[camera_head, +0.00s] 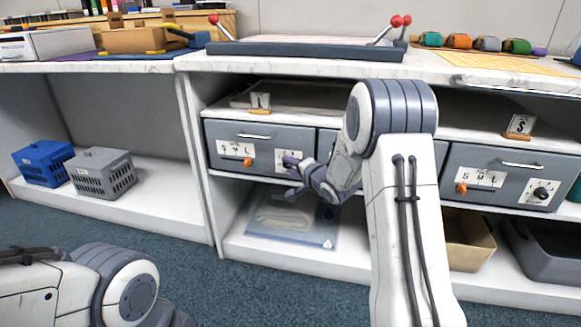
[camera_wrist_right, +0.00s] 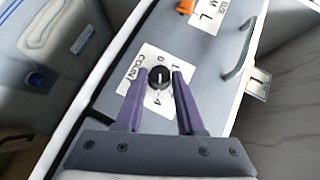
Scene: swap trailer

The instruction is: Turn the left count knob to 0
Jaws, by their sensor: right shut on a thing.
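The left grey drawer (camera_head: 225,132) has a white label plate with a black count knob (camera_wrist_right: 159,77). In the right wrist view the knob sits between the purple fingertips of my right gripper (camera_wrist_right: 160,84), which is shut on it. The plate (camera_wrist_right: 146,66) reads COUNT with digits around the knob; which digit the knob points to is too small to tell. My left gripper is out of view; only part of my left arm shows.
An orange size knob (camera_head: 247,162) sits left of the count plate. The right drawer (camera_head: 510,150) has its own orange knob (camera_head: 461,188) and black knob (camera_head: 540,193). A drawer handle (camera_head: 254,136) juts out above.

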